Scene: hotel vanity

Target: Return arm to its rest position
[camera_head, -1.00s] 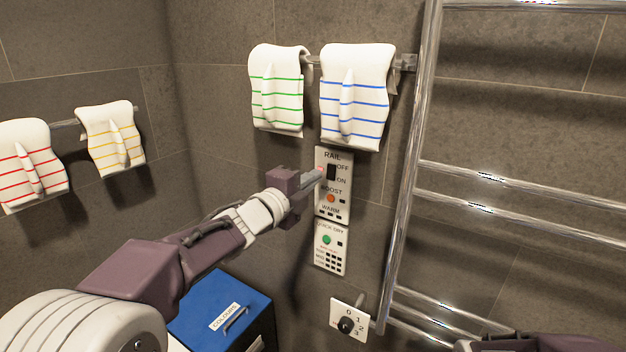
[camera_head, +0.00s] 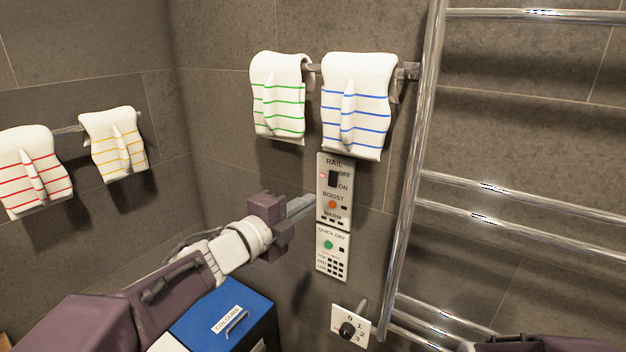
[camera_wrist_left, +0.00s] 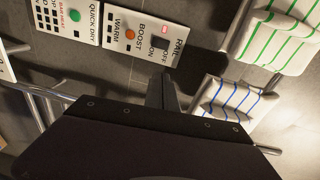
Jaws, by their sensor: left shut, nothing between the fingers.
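My left gripper (camera_head: 303,205) is shut and empty in the head view. Its tips point right, just left of the rail control panel (camera_head: 333,218). The panel has a dark rocker switch (camera_head: 333,179) between OFF and ON, a small red light beside it and an orange BOOST button (camera_head: 332,204). In the left wrist view the shut fingers (camera_wrist_left: 162,92) lie near the switch (camera_wrist_left: 160,48); I cannot tell the exact gap. Of my right arm only a dark part shows at the bottom right of the head view; its gripper is out of sight.
A quick dry panel (camera_head: 333,252) and a numbered dial (camera_head: 349,328) are below. Green-striped (camera_head: 278,97) and blue-striped towels (camera_head: 356,108) hang above. Red-striped (camera_head: 33,173) and yellow-striped towels (camera_head: 114,146) hang left. A chrome rail (camera_head: 410,180) stands right; a blue-lidded box (camera_head: 222,318) sits below.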

